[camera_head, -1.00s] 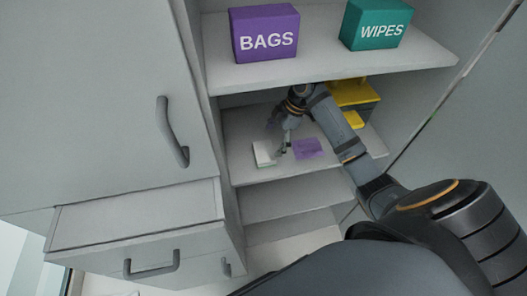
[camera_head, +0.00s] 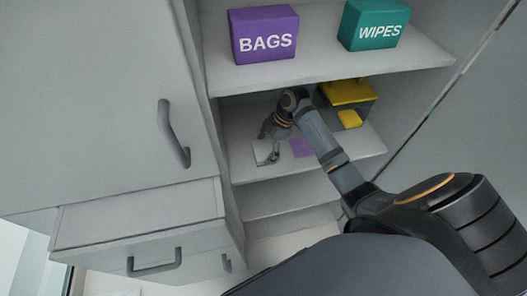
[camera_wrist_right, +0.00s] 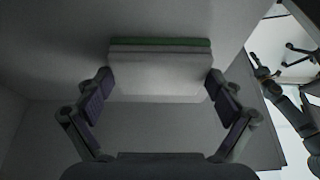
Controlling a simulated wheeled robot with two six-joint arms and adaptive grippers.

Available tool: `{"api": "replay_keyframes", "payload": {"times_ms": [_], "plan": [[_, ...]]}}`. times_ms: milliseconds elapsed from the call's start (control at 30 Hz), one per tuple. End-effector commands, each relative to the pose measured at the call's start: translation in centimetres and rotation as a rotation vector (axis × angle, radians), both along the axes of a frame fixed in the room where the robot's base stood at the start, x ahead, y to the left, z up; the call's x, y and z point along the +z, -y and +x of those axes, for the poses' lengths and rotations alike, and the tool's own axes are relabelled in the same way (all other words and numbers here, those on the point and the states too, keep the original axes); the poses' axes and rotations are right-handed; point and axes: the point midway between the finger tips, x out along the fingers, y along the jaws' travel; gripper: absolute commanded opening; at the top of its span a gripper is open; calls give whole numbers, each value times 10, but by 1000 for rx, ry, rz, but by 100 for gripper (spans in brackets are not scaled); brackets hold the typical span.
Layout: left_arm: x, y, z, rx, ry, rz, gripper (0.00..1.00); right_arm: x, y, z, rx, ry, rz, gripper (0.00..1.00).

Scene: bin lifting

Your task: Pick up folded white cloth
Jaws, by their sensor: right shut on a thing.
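The folded white cloth (camera_head: 261,153) is at the left of the lower shelf, partly hidden by my right gripper (camera_head: 270,156). In the right wrist view the cloth (camera_wrist_right: 158,75) is a flat white stack with a green layer along its far edge. The right gripper (camera_wrist_right: 158,92) has one finger against each side of it and is shut on it. Whether the cloth is clear of the shelf cannot be told. My left gripper is not in view.
A purple cloth (camera_head: 302,147) lies close to the right on the same shelf (camera_head: 330,158). A dark box with a yellow top (camera_head: 346,92) stands farther right. The upper shelf (camera_head: 330,66) holds a purple BAGS box (camera_head: 264,35) and a teal WIPES box (camera_head: 375,24). A drawer (camera_head: 152,258) sticks out below left.

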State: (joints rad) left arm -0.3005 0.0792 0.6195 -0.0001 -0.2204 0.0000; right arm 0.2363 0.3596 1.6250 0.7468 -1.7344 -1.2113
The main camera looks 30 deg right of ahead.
Motion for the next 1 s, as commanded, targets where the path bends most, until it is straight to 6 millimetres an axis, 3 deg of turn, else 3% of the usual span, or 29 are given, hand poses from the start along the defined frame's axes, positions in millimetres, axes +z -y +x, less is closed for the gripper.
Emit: {"api": "replay_keyframes", "payload": {"times_ms": [267, 567, 1000], "plan": [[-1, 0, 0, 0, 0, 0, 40, 3, 0, 1, 0, 2, -1, 64], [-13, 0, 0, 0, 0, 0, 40, 36, 0, 1, 1, 5, -1, 64], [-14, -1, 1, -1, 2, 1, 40, 35, 10, -109, 4, -4, -14, 64]]}}
